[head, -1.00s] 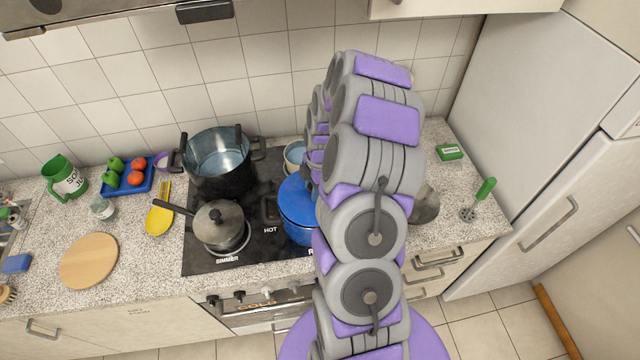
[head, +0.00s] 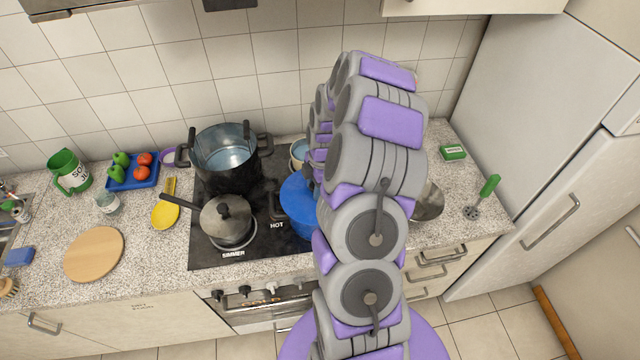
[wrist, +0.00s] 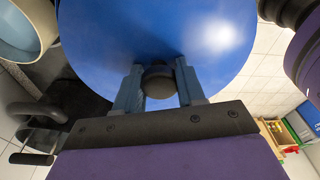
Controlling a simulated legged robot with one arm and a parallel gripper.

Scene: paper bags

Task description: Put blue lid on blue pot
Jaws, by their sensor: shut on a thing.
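The blue lid (wrist: 150,45) fills the top of the wrist view, its dark round knob between my gripper's two fingers. My gripper (wrist: 160,85) is shut on the lid's knob. In the head view a blue rounded shape (head: 298,205) shows at the right side of the stove, partly hidden behind my arm. I cannot tell there how much of it is lid and how much is the blue pot, or whether the two touch. My gripper is hidden behind my arm in the head view.
A tall dark pot (head: 222,165) and a lidded grey saucepan (head: 228,220) stand on the stove (head: 255,245) to the left. A pale bowl-like vessel (head: 299,150) is just behind the blue shape. A metal vessel (head: 430,205) is right of my arm.

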